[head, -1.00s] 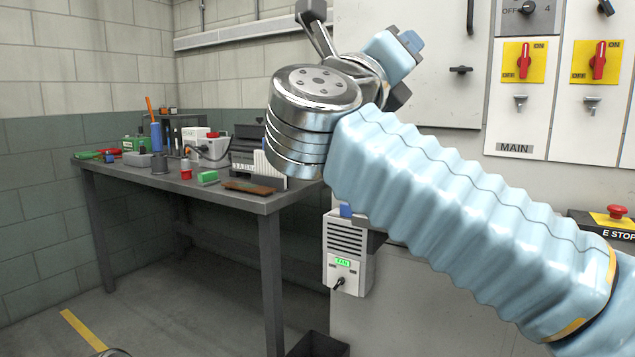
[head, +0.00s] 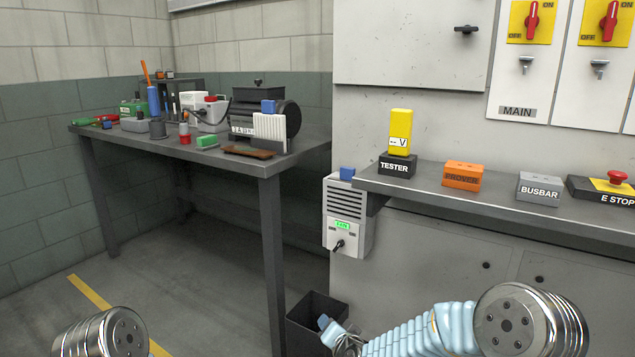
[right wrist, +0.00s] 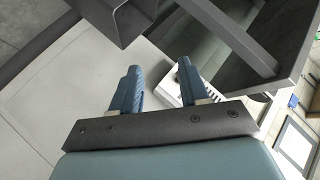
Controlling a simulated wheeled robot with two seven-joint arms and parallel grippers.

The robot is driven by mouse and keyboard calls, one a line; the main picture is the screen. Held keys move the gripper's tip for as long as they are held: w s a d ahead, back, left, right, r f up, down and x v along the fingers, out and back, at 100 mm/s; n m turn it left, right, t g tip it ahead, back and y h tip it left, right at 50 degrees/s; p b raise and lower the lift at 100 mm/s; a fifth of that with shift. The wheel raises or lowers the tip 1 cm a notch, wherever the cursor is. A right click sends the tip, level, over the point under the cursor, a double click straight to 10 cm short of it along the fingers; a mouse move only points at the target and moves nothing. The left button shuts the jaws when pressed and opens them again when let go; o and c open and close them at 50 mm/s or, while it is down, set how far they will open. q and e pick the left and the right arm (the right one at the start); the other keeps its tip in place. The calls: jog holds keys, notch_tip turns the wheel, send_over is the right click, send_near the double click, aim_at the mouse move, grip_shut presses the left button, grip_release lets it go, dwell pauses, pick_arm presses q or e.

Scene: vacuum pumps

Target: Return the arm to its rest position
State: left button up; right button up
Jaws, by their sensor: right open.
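My right arm (head: 420,335) is folded low at the bottom of the head view, in front of the cabinet. Its blue-tipped gripper (head: 328,325) is small and partly cut off there, close to the dark bin. In the right wrist view the right gripper (right wrist: 157,68) has its two blue fingers apart, with nothing between them. Of my left arm, only a round metal joint (head: 100,336) shows at the lower left. My left gripper is out of view.
A dark open bin (head: 316,308) stands on the floor by the grey workbench (head: 266,170). A shelf (head: 490,205) carries a yellow tester (head: 400,132), an orange block (head: 462,175), a BUSBAR block (head: 538,188) and an emergency stop (head: 617,178). Open floor lies at the left.

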jog(key=s+d+f+n+g, duration=0.1)
jog(key=s+d+f+g, duration=0.15)
jog(key=s+f, duration=0.45)
jog(key=s+d+f+n+g, duration=0.1)
jog(key=s+f+n+g, duration=0.15)
jog(key=s+f, duration=0.5)
jog(key=s+d+f+g, duration=0.1)
jog(key=s+f+g, duration=0.2)
jog(key=s, duration=0.6)
jog(key=s+d+f+n+g, duration=0.1)
jog(key=s+f+g, duration=0.3)
jog(key=s, duration=0.5)
notch_tip(320, 180, down, 3)
jog(key=shift+s+d+r+y, duration=0.1)
jog(key=shift+s+d+y, duration=0.25)
jog(key=shift+d, duration=0.4)
jog(key=shift+w, duration=0.15)
